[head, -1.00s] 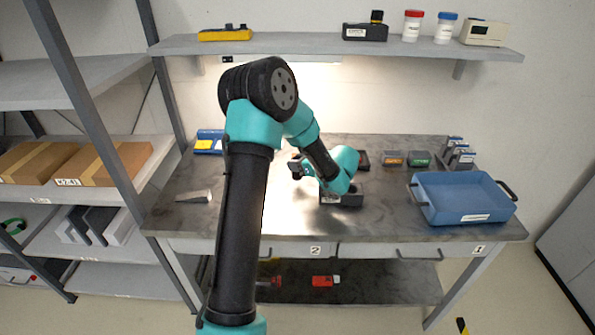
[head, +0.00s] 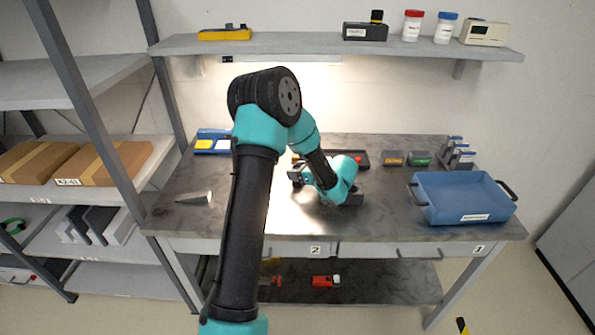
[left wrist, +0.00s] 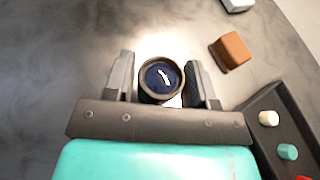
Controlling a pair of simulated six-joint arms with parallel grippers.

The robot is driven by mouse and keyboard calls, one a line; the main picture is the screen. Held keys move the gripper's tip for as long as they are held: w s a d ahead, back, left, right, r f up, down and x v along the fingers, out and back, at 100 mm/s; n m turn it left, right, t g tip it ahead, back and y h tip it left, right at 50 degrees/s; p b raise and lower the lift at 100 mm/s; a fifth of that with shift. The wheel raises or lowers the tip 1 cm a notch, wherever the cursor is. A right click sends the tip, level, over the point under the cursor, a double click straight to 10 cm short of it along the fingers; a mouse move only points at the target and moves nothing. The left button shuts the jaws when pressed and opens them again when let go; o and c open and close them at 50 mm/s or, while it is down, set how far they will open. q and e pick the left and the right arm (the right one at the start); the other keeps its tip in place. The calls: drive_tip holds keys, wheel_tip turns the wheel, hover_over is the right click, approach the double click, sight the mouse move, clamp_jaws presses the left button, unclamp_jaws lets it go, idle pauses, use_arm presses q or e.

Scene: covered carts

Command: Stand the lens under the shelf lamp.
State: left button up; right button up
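The lens (left wrist: 161,78), a dark round barrel with a brown rim and blue glass, faces up in the left wrist view. It sits between the two fingers of my left gripper (left wrist: 163,82), which look closed against its sides; slivers of bright tabletop show beside it. In the head view my left gripper (head: 298,178) is low over the brightly lit part of the bench, and my arm hides the lens there. The shelf lamp (head: 285,60) is under the wall shelf and lights the wall and bench. My right gripper is not in view.
An orange-brown block (left wrist: 231,50) lies beyond the fingers, right of the lens. A dark tray with coloured pegs (left wrist: 268,118) is close on the right. A blue bin (head: 462,198) stands at the bench's right. A grey wedge (head: 195,198) lies at left; the front-left bench is clear.

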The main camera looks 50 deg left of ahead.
use_arm(q)
drive_tip(key=shift+o, duration=1.3)
drive_tip(key=shift+r, duration=0.15)
drive_tip(key=v, duration=1.2)
